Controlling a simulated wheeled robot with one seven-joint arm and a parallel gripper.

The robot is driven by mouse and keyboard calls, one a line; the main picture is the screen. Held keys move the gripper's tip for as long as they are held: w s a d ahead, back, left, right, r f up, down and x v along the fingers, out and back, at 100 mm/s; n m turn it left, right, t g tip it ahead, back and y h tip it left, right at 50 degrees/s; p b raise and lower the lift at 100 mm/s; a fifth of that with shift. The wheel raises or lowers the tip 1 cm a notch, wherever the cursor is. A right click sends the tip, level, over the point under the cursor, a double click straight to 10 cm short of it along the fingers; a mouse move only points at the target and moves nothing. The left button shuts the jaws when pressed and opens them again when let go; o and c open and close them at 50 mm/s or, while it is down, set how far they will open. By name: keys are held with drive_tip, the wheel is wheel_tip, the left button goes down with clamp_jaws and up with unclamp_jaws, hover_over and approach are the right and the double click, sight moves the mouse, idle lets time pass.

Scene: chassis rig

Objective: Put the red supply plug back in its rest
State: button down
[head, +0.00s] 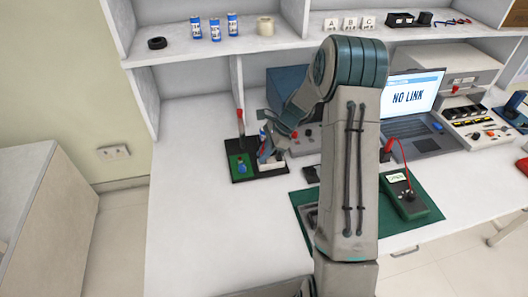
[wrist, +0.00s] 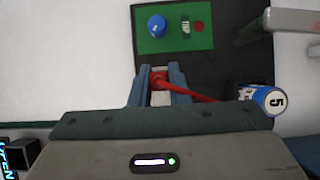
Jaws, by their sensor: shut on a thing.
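My gripper (wrist: 160,88) is shut on the red supply plug (wrist: 159,78), which shows between the two fingers in the wrist view. A red lead (wrist: 192,94) runs from it to the right. In the wrist view the green pad (wrist: 150,42) lies just beyond the fingertips, bearing a blue round piece (wrist: 156,26) and small green and red pieces. I cannot pick out the plug's rest for certain.
A blue-and-white cell marked 5 (wrist: 266,99) stands right of my fingers. In the head view a laptop (head: 408,100) reads NO LINK, and a green meter (head: 405,195) stands on a green mat (head: 428,212). The bench front left (head: 190,230) is clear.

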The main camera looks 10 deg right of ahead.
drive_tip(key=shift+f+b, duration=0.3)
drive_tip(key=shift+f, duration=0.25)
drive_tip(key=c, duration=1.3)
unclamp_jaws()
drive_tip(key=v, duration=1.3)
drive_tip(key=shift+d+r, duration=0.25)
drive_tip(key=shift+r, duration=0.1)
drive_tip(key=s+a+r+n+h, duration=0.2)
drive_tip(key=s+a+r+n, duration=0.15)
drive_tip(key=s, duration=0.25)
drive_tip(key=s+a+r+n+h, duration=0.1)
drive_tip(key=s+a+r+n, duration=0.1)
drive_tip(key=s+r+n, duration=0.4)
drive_tip(key=s+a+n+t+h, duration=0.1)
drive_tip(key=s+n, duration=0.3)
drive_tip(key=s, duration=0.3)
drive_tip(key=s+a+f+n+t+h, duration=0.1)
drive_tip(key=s+n, duration=0.3)
drive_tip(key=s, duration=0.4)
drive_tip(key=shift+s+f+t+h, duration=0.2)
drive_tip(key=shift+f+t+h, duration=0.15)
drive_tip(key=shift+h, duration=0.25)
